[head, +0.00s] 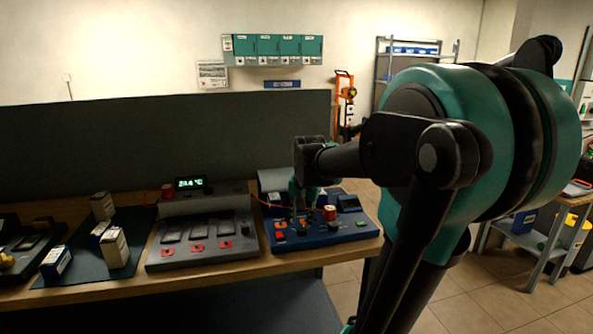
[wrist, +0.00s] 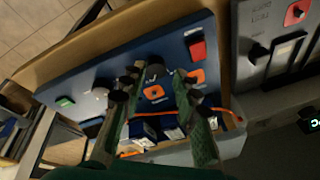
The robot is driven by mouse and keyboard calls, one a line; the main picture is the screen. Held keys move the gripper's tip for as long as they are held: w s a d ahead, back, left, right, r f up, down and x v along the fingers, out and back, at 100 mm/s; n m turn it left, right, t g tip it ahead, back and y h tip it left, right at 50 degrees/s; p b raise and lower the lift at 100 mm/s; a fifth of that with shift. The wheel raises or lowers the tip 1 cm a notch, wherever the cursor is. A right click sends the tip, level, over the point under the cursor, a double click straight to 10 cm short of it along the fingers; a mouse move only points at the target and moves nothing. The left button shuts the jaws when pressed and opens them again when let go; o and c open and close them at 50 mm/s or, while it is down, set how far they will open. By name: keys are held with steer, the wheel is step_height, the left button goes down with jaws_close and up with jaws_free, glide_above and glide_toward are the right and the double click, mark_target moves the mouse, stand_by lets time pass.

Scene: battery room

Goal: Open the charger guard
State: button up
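A blue control panel (head: 345,233) stands at the right end of the bench. It also fills the middle of the wrist view (wrist: 120,60). It carries a red rocker-like part (wrist: 197,50), orange square marks (wrist: 153,92), a dark knob (wrist: 155,73), a pale round part (wrist: 100,94) and a green button (wrist: 65,101). I cannot tell which part is the charger guard. My gripper (head: 304,222) points down over the panel's left half. In the wrist view its fingers (wrist: 157,82) are apart, with the knob and an orange mark visible between them. I see nothing held. Contact is unclear.
A grey charger (head: 200,240) with several slots stands left of the panel, below a temperature display (head: 190,183). White boxes (head: 115,247) stand on a dark mat further left. An orange cable (wrist: 185,118) runs behind the fingers. A dark partition (head: 160,140) backs the bench.

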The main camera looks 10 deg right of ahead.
steer(key=w+d+r+m, duration=0.2)
steer(key=w+r+m, duration=0.2)
steer(key=r, duration=0.5)
steer(key=w+d+r+m+g, duration=0.1)
steer(key=w+r+m, duration=0.2)
steer(key=w+r, duration=0.35)
steer(key=w+d+r+m, duration=0.2)
steer(key=r+m, duration=0.2)
steer(key=r, duration=0.6)
steer(key=x, duration=1.7)
steer(key=shift+a+f, duration=0.1)
steer(key=shift+f, duration=0.05)
jaws_close()
